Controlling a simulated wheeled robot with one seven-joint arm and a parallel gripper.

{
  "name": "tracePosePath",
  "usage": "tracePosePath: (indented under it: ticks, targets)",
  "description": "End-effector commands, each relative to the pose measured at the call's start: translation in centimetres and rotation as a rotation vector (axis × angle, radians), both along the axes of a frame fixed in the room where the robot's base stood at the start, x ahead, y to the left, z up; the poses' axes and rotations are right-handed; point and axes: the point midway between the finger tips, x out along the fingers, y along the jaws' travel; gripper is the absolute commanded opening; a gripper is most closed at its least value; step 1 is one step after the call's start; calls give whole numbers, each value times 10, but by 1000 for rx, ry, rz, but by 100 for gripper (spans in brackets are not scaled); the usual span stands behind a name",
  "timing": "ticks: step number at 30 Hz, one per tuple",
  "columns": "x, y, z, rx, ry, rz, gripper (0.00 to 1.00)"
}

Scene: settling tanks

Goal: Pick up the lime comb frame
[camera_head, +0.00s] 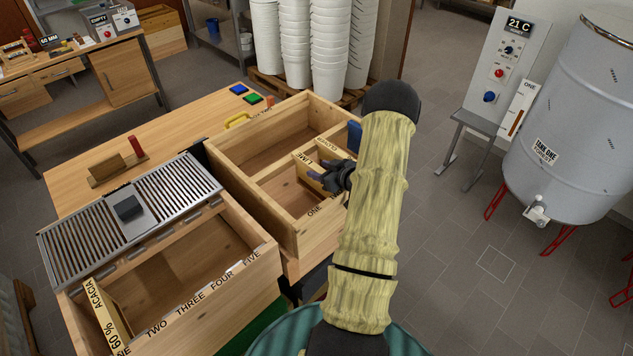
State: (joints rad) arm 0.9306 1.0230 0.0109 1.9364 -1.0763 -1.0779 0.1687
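A wooden comb frame whose top bar seems to read LIME (304,161) sits in the right part of the far wooden box (268,222), by the label ONE. My gripper (332,178) is over this box, at the right end of that bar. Its dark fingers look to be at or touching the bar, but they are small and partly covered by my wrist. I cannot tell whether they are closed on it. A second lettered bar (327,147), hard to read, lies just behind.
A blue item (354,136) is behind my gripper. A steel tank (575,120) stands right.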

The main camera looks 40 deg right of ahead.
Motion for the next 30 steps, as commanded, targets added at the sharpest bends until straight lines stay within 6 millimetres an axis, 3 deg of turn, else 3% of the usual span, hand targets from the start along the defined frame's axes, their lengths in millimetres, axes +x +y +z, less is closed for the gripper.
tracePosePath:
  ticks: [1, 7, 8, 30]
  targets:
    - [0, 0, 0, 0, 0, 0, 41]
    - [0, 0, 0, 0, 0, 0, 2]
    - [0, 0, 0, 0, 0, 0, 0]
    - [0, 0, 0, 0, 0, 1, 0]
